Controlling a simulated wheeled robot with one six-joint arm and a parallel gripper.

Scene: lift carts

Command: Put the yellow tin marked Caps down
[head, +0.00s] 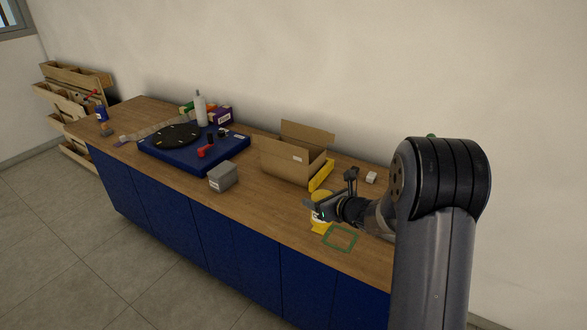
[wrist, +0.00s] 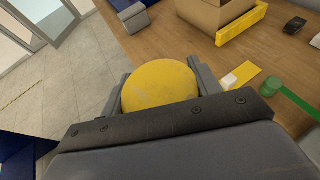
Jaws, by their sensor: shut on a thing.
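The yellow tin (wrist: 160,84) shows as a round yellow top in the wrist view. My gripper (wrist: 160,92) is shut on it, with one jaw on each side. In the head view the tin (head: 320,196) is by the front of the counter, partly hidden by my gripper (head: 321,208). Yellow also shows below the gripper, with a white patch that may be its label; no word is readable. I cannot tell whether the tin touches the wooden top. A green square outline (head: 341,248) is marked on the top, just right of the tin.
An open cardboard box (head: 285,164) and a yellow bin (head: 321,176) stand behind the tin. A grey block (head: 222,178) is to the left. A blue platform (head: 180,158) with a black disc stands farther left. The wooden top between grey block and tin is clear.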

